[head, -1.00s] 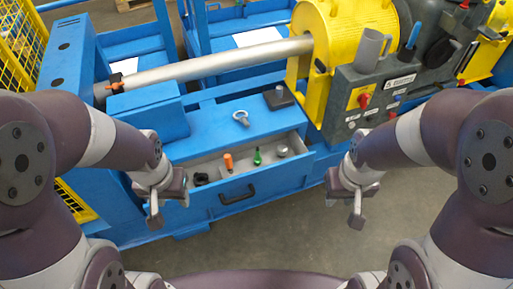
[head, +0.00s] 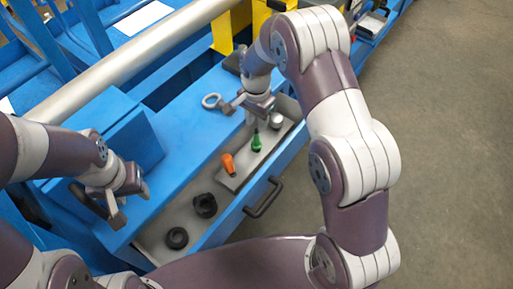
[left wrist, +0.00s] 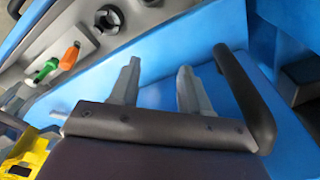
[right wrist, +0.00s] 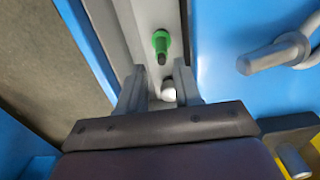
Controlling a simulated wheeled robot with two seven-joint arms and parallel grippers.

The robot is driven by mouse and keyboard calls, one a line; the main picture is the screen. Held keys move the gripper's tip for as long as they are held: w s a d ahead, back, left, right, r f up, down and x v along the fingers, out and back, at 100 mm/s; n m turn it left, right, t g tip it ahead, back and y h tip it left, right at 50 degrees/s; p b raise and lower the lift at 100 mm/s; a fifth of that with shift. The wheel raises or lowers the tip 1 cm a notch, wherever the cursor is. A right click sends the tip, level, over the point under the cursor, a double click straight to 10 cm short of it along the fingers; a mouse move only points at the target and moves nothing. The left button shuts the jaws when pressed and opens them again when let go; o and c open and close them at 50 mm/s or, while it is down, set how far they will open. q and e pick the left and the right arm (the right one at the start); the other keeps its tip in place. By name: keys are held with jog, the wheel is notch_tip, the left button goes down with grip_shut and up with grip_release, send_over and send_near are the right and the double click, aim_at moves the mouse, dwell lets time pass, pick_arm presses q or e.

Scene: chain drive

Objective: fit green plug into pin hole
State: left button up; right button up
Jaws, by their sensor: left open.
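I cannot make out the pin hole.
A metal eyebolt (head: 211,101) lies on the blue bench behind. The drawer front has a black handle (head: 263,197). Open floor (head: 455,150) lies to the right.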

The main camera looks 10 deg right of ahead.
aim_at(256, 132)
notch_tip(256, 132, down, 2)
jog(key=shift+w+a+f, duration=0.1)
pick_arm(q)
jog(key=shift+a+f+b, duration=0.1)
jog(key=shift+f+b, duration=0.65)
jog(key=shift+f, duration=0.2)
pick_arm(e)
notch_tip(256, 132, down, 5)
jog(key=shift+r, duration=0.1)
jog(key=shift+r, duration=0.1)
grip_shut()
pick_arm(q)
jog(key=shift+r, duration=0.1)
pick_arm(e)
jog(key=shift+r, duration=0.1)
